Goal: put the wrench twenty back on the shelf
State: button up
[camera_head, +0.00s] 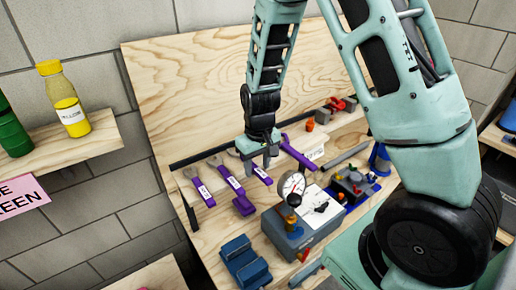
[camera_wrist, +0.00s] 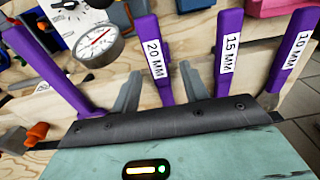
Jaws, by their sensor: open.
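The 20 mm wrench (camera_wrist: 155,60) has a purple handle with a white "20 MM" label. In the wrist view its handle runs between the two open fingers of my gripper (camera_wrist: 160,90), with a finger on each side; I cannot tell whether they touch it. In the head view the wrench (camera_head: 262,174) lies in the row along the black strip (camera_head: 205,153) on the wooden board, under my gripper (camera_head: 262,157). Its upper end is hidden by the gripper. The wooden board (camera_head: 180,90) stands behind the row.
The 15 mm wrench (camera_wrist: 228,55) and 10 mm wrench (camera_wrist: 295,50) are beside it. Another purple tool (camera_wrist: 45,65) lies on the other side. A gauge (camera_head: 291,184) on a grey box stands close by. A blue vise-like block (camera_head: 245,262) is in front.

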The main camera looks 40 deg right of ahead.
notch_tip(320, 180, up, 17)
jog(key=b, duration=0.3)
jog(key=shift+s+b, duration=0.3)
jog(key=shift+s, duration=0.15)
jog(key=s+a+f+n+b, duration=0.4)
jog(key=s+a+f, duration=0.4)
jog(key=s, duration=0.3)
jog(key=s+a+f+n+b, duration=0.3)
jog(key=s+a+f+b, duration=0.3)
jog(key=s+a+f, duration=0.2)
jog(key=s+a, duration=0.2)
jog(key=s, duration=0.1)
jog(key=shift+a+f+n+g+y, duration=0.2)
jog(key=shift+a+n+g+y, duration=0.1)
jog(key=shift+a+n, duration=0.1)
jog(key=shift+w, duration=0.1)
